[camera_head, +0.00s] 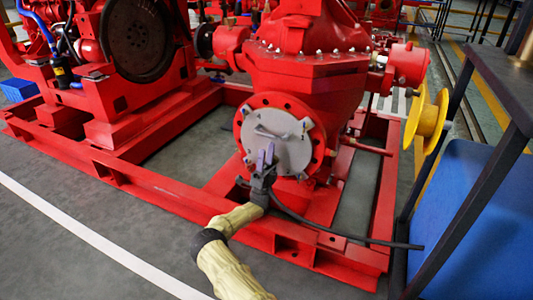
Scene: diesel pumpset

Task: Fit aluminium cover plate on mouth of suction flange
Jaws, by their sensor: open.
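The aluminium cover plate (284,150) is a round grey disc with a bar handle across its upper part. It lies over the mouth of the red suction flange (257,103), whose bolt-holed rim shows around it. The plate looks flat against the flange, but I cannot tell whether it touches all round. My gripper (266,158) is in front of the plate's lower left part, its two light purple fingers pointing up, below the handle. The fingers are apart and nothing shows between them. The plate's lower left edge is partly hidden by my gripper.
The red pump body (305,80) stands on a red base frame (160,190) whose rails run below and beside my arm. A yellow wheel (427,118) juts out at the right. A dark table (505,85) and a blue panel (470,220) stand at the right. The grey floor at the left front is clear.

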